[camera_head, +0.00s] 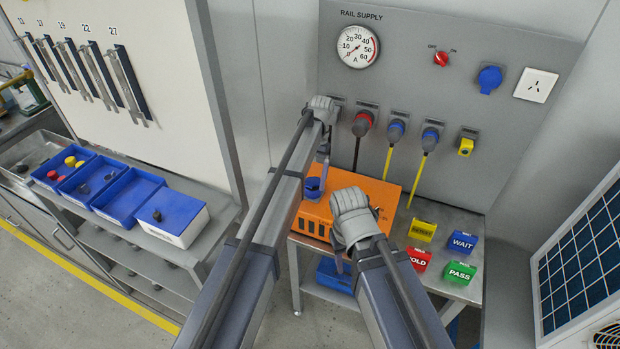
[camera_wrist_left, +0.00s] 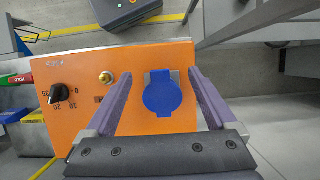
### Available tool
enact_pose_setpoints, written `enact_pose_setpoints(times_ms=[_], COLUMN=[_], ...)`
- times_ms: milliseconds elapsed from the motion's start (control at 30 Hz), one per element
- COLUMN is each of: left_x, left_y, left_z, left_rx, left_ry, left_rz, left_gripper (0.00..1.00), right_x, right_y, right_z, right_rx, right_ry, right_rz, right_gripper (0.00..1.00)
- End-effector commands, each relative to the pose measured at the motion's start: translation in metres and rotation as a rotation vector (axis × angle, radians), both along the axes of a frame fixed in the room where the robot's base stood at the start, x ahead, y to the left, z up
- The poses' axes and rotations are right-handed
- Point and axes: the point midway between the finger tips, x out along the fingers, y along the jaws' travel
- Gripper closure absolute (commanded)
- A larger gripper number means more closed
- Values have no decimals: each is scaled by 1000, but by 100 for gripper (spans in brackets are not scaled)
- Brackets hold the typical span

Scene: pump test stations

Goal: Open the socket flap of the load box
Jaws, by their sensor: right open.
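The orange load box (camera_head: 376,190) stands on a metal cart below the rail supply panel. Its blue socket flap (camera_wrist_left: 162,95) faces the left wrist camera and looks closed over the socket, with a hinge at the upper edge in that view. The flap also shows in the head view (camera_head: 313,189). My left gripper (camera_wrist_left: 160,74) is open, with one finger on each side of the flap and visible gaps to it. In the head view my left gripper (camera_head: 320,165) is above the flap. My right gripper (camera_head: 339,264) is open at the box's front, partly hidden by its own wrist.
The box face has a black knob (camera_wrist_left: 62,96) and a brass toggle switch (camera_wrist_left: 106,77). Yellow, red, blue and green label blocks, including PASS (camera_head: 460,272), stand right of the box. Plugs with cables hang on the panel (camera_head: 480,100) behind. Blue bins (camera_head: 128,196) stand on the left shelf.

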Motion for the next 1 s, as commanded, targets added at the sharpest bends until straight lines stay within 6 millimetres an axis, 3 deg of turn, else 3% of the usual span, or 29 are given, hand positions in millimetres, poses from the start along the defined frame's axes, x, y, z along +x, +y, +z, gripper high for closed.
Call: enact_pose_setpoints(times_ms=[367, 1000], left_x=[2, 27], left_y=[-1, -9], left_z=[7, 73], left_rx=[0, 0], left_ry=[-1, 0], left_rz=[0, 0], left_gripper=[10, 10], right_x=[0, 0], right_y=[0, 0], right_z=[7, 73], right_rx=[0, 2], right_ry=[0, 0], right_rz=[0, -9], right_gripper=[50, 50])
